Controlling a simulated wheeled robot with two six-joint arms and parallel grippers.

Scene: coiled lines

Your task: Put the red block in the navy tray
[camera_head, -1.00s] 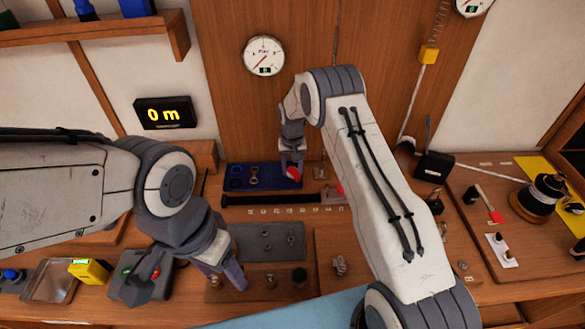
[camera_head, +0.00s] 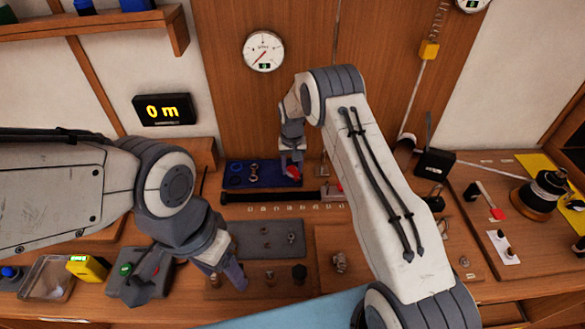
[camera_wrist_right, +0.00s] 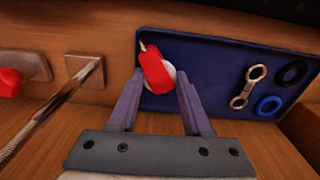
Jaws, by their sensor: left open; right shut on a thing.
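The red block (camera_head: 293,171), a red body with a pale round part, is at the right end of the navy tray (camera_head: 276,167). My right gripper (camera_head: 292,165) is shut on it. In the right wrist view the red block (camera_wrist_right: 157,75) sits between the two fingertips (camera_wrist_right: 160,82), in front of the navy tray (camera_wrist_right: 212,60). I cannot tell whether the block touches the tray floor. My left gripper (camera_head: 238,283) is open and empty, low over the bench at the front left.
A shackle-like metal piece (camera_wrist_right: 249,86) and dark and blue rings (camera_wrist_right: 270,104) lie in the tray's other end. A black bar (camera_head: 270,198) runs just in front of the tray. A grey mat (camera_head: 250,235) with small fittings lies nearer. Another red part (camera_wrist_right: 9,83) is mounted beside the tray.

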